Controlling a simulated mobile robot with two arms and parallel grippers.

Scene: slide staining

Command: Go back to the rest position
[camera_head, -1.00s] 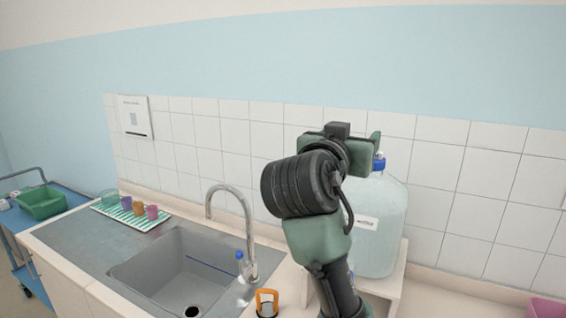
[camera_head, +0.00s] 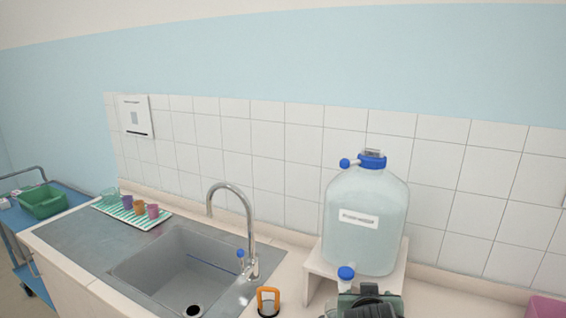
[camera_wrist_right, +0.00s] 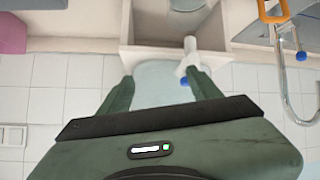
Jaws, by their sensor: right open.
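My right gripper (camera_wrist_right: 160,82) is open, with its two green fingers spread apart and nothing between them in its grasp. In the head view only a dark green and black part of my right arm shows, low at the bottom edge in front of the carboy stand. The large clear carboy (camera_head: 365,230) with a blue cap stands on that stand. Its tap (camera_wrist_right: 192,58) appears close to one fingertip in the wrist view; I cannot tell whether they touch. My left gripper is not in view.
A white stand (camera_head: 398,275) bears the carboy. Several coloured cups stand on a striped tray (camera_head: 155,221). A pink container (camera_head: 546,307) is at the right edge.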

